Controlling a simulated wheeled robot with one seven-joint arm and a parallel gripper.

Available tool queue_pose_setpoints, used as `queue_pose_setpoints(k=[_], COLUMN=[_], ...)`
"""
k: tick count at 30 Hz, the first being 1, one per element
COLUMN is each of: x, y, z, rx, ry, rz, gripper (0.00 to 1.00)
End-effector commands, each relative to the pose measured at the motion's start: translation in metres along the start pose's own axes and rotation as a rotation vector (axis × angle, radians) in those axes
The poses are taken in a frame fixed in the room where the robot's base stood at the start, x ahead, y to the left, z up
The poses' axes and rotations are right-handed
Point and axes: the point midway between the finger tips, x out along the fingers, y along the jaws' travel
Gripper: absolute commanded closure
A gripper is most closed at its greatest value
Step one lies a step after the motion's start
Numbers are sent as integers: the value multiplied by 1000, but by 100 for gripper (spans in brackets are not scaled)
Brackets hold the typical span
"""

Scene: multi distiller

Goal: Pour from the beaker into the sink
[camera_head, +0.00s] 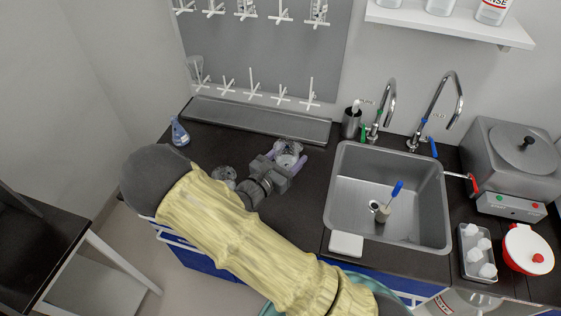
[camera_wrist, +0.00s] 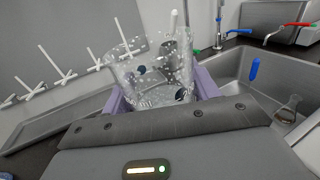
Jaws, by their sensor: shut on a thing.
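A clear glass beaker (camera_wrist: 152,80) is between the purple fingers of my gripper (camera_wrist: 158,92) in the wrist view. In the head view my gripper (camera_head: 288,163) is shut on the beaker (camera_head: 289,148), left of the sink and over the dark counter. The beaker looks roughly upright. Whether it touches the counter, and what is in it, I cannot tell. The grey metal sink (camera_head: 345,190) is right of my gripper; its edge also shows at the right of the wrist view (camera_wrist: 238,68).
Another glass vessel (camera_head: 224,174) is beside my wrist. A blue flask (camera_head: 180,132) stands at the counter's left. Two taps (camera_head: 386,105) rise behind the sink. A drying rack (camera_head: 265,50) hangs on the wall.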

Motion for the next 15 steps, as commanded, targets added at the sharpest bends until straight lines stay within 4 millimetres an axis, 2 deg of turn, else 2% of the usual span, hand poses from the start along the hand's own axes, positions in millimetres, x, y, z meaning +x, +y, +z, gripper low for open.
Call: queue_pose_setpoints(k=[1, 3, 15], x=[5, 11, 40], y=[-2, -2, -6], z=[8, 12, 23], rx=[-4, -6, -8], ry=[-1, -1, -2], rz=[22, 60, 289], gripper=[68, 68, 68])
